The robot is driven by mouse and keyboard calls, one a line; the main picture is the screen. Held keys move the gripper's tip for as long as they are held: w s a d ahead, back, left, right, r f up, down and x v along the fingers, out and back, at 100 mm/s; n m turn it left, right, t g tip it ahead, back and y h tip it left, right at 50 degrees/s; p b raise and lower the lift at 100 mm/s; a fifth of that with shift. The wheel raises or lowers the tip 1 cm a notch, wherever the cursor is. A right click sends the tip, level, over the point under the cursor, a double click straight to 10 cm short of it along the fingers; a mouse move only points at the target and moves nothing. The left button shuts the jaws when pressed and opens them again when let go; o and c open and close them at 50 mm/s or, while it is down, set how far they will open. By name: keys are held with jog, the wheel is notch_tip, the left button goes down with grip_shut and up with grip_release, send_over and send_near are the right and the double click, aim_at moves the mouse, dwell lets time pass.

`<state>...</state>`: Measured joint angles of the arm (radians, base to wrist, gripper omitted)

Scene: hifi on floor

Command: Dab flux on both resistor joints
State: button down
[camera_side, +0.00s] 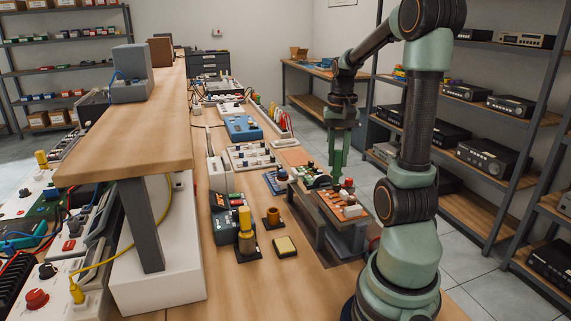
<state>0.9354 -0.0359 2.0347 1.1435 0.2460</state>
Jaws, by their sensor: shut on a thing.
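My gripper (338,165) is at the right end of the bench, pointing down, its fingers close together. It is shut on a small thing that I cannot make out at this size. Just below and in front of it is an orange-brown circuit board (333,207) with white, red and dark parts, raised on a grey holder (345,238). A green board (311,176) lies behind it, close to the fingers. I cannot tell whether the held thing touches either board. The resistor joints and any flux are too small to tell.
A yellow sponge in a dark tray (285,246), a brown cup (273,217) and a yellow-topped tool stand (246,230) are left of the holder. A blue box (242,128) and white panels stand behind. A raised wooden shelf (135,125) is at left. The front bench is clear.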

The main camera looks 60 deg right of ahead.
aim_at(337, 171)
jog(key=shift+f, duration=2.3)
jog(key=shift+f, duration=0.4)
jog(key=shift+r, duration=0.1)
dwell(0.4)
jog(key=shift+r, duration=2.15)
jog(key=shift+w+d+f, duration=0.25)
jog(key=shift+f, duration=0.35)
jog(key=shift+w+d+f, duration=0.25)
jog(key=shift+d+f, duration=0.05)
jog(key=shift+f, duration=0.35)
jog(key=shift+w+d+f, duration=0.25)
jog(key=shift+f, duration=0.35)
jog(key=shift+f, duration=0.45)
